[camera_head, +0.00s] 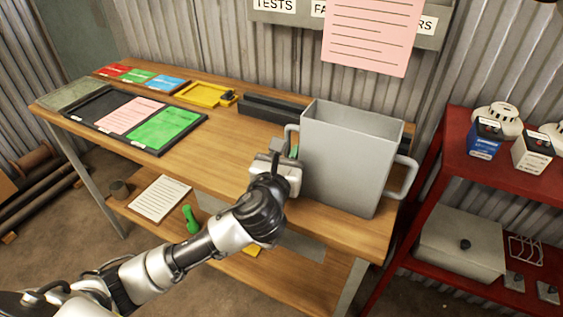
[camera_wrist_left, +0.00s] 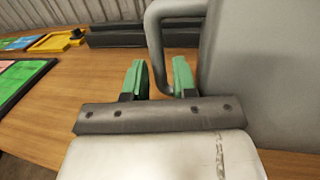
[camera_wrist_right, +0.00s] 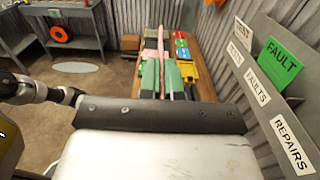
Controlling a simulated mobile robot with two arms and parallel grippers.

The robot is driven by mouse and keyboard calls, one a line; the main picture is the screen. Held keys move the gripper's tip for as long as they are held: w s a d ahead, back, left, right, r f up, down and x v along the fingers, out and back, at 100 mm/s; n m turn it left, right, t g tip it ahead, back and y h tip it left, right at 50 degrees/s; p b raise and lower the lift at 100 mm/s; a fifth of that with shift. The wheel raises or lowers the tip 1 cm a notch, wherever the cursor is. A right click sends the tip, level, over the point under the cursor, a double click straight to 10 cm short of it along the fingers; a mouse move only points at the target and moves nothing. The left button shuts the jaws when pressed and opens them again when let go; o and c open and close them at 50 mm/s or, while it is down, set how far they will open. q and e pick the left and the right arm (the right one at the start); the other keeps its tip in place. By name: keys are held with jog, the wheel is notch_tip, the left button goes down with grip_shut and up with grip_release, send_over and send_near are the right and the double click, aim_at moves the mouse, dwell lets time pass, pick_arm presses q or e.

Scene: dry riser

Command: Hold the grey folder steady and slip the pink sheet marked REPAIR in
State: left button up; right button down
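The grey folder (camera_head: 348,160) is a tall, box-like holder with an open top and two side handles, standing upright on the wooden bench. My left gripper (camera_head: 280,153) is at its left handle. In the left wrist view its green fingers (camera_wrist_left: 160,80) stand apart, with the handle (camera_wrist_left: 158,45) in line with the gap; contact is not clear. A pink sheet (camera_head: 372,32) with printed lines hangs above and behind the folder; no REPAIR mark is legible. In the right wrist view the pink sheet (camera_wrist_right: 162,62) shows edge-on between the closed fingers of my right gripper (camera_wrist_right: 162,82).
A grey wall rack (camera_head: 437,40) has labels TESTS, FAULTS and REPAIRS; a green FAULT sheet (camera_wrist_right: 279,64) sits in it. A black tray (camera_head: 165,145) holds pink and green sheets. A red shelf (camera_head: 450,165) stands right.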

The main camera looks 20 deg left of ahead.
pick_arm(q)
jog(key=shift+w, duration=0.1)
grip_shut()
